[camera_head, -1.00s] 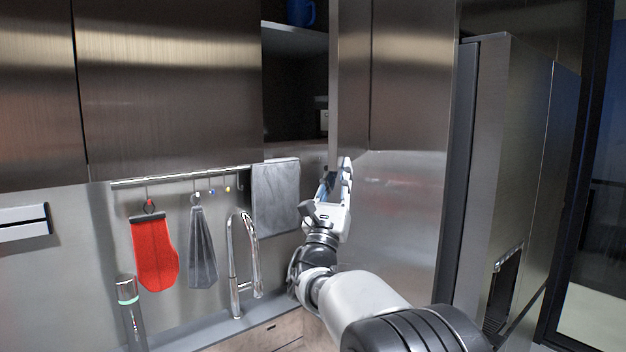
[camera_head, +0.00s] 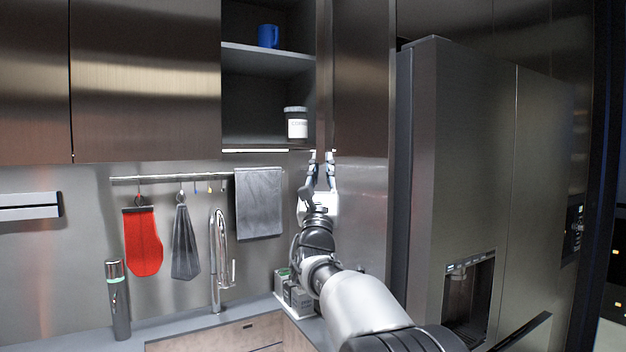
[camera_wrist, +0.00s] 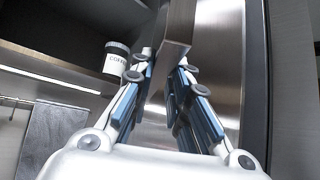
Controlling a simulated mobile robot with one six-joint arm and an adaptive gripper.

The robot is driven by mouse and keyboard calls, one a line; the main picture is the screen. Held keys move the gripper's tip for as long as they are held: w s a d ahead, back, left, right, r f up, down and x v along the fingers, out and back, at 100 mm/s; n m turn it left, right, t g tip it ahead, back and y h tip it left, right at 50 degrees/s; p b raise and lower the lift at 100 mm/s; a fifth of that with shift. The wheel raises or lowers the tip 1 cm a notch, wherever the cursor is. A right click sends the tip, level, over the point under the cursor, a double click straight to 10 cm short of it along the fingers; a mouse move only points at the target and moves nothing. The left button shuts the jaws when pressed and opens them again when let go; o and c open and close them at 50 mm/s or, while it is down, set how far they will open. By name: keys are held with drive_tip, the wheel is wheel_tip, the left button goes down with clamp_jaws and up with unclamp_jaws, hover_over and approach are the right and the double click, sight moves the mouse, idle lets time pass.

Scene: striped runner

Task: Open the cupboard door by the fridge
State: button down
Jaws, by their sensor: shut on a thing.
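The cupboard door (camera_head: 324,80) by the fridge (camera_head: 465,130) stands open, swung out on the right side of the cupboard. The shelves inside the cupboard (camera_head: 265,95) show to its left. My gripper (camera_head: 321,162) is at the door's lower edge. In the wrist view, the fingers of my gripper (camera_wrist: 165,80) stand on either side of the door's edge (camera_wrist: 178,28) and are shut on it. The exact contact is partly hidden by the fingers.
A blue mug (camera_head: 268,36) and a labelled jar (camera_head: 297,123) stand on the shelves. Below hang a red mitt (camera_head: 142,242), a grey cloth (camera_head: 186,245) and a towel (camera_head: 258,203). A tap (camera_head: 216,260) and a dark cylinder (camera_head: 118,300) stand at the counter.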

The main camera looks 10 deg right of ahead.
idle(0.4)
drive_tip(key=c, duration=1.5)
unclamp_jaws()
drive_tip(key=shift+f, duration=0.1)
drive_tip(key=v, duration=1.2)
drive_tip(key=shift+c, duration=0.3)
